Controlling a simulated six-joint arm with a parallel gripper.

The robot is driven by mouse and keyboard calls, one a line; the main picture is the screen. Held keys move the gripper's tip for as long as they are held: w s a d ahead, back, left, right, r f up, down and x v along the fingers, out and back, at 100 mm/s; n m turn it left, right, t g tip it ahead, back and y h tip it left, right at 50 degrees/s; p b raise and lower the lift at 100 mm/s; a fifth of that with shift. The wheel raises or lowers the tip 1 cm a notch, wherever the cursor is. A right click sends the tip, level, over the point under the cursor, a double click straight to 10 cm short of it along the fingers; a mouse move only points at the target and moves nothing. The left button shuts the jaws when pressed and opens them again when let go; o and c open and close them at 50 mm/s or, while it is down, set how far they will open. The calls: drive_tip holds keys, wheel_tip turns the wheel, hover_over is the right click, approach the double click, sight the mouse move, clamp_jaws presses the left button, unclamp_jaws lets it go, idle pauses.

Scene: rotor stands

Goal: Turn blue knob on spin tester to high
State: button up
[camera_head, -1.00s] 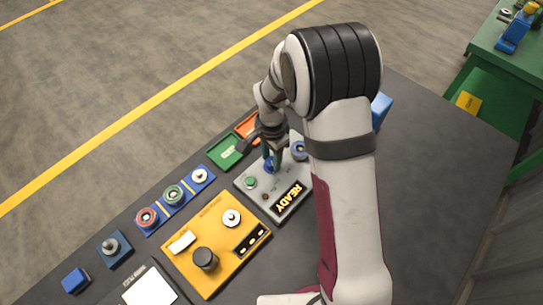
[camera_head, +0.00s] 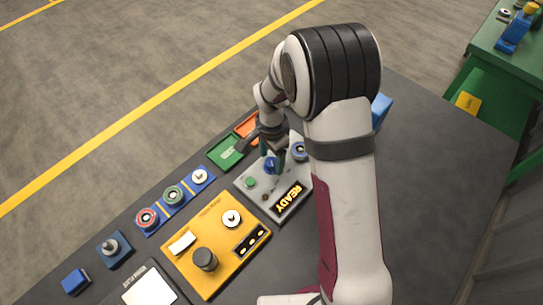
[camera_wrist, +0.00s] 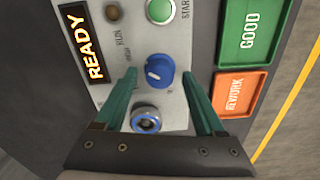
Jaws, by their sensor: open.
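The spin tester (camera_head: 240,184) is a light grey panel with a lit READY display (camera_head: 289,200); the display also shows in the wrist view (camera_wrist: 86,45). The blue knob (camera_wrist: 160,71) has a white pointer line and sits on the panel; in the head view the knob (camera_head: 270,166) is partly hidden by my gripper. My gripper (camera_wrist: 161,82) is open, with its two green fingers apart on either side of the knob. I cannot tell whether either finger touches it. A blue ringed socket (camera_wrist: 145,119) lies nearer the palm.
A green GOOD tray (camera_wrist: 243,36) and an orange REWORK tray (camera_wrist: 235,95) lie beside the tester. The tester also bears a green START button (camera_wrist: 160,11). A yellow panel (camera_head: 205,225) and a blue strip of rotors (camera_head: 160,205) stand nearby.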

sight(271, 161)
wheel_tip(271, 161, up, 16)
idle(0.3)
drive_tip(key=shift+f, duration=0.1)
drive_tip(key=s+d+n+y, duration=0.1)
drive_tip(key=s+d+n, duration=0.1)
drive_tip(key=s, duration=1)
drive_tip(key=s+d+r+n, duration=0.1)
drive_tip(key=s+d+n, duration=0.2)
drive_tip(key=s, duration=1)
drive_tip(key=shift+s+r+y, duration=0.2)
drive_tip(key=shift+s+y, duration=0.1)
drive_tip(key=shift+y, duration=0.1)
